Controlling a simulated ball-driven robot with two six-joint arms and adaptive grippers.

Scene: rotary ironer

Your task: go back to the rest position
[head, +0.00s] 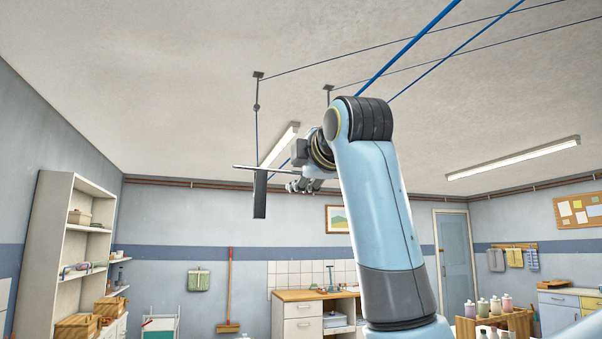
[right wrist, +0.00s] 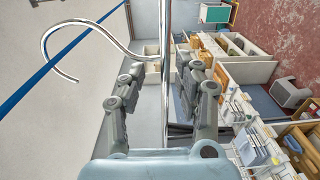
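My right gripper (head: 293,186) is raised high, near the ceiling lines, with its fingers pointing left in the head view. In the right wrist view the gripper (right wrist: 158,92) has its two fingers spread apart. A thin chrome rod (right wrist: 165,45) runs lengthwise through the view across the gap, and neither finger visibly closes on it. The rod also shows in the head view (head: 256,168), nearly level, just above the fingers. A curved chrome hook (right wrist: 52,62) shows left of the fingers in the right wrist view. My left gripper is in neither view.
Blue lines (head: 410,44) cross the ceiling, and one hangs down towards a dark grey block (head: 260,194) close to my right gripper. A ceiling lamp (head: 280,144) is behind it. A tall shelf (head: 62,215) stands left, a wooden-topped cabinet (head: 300,322) below.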

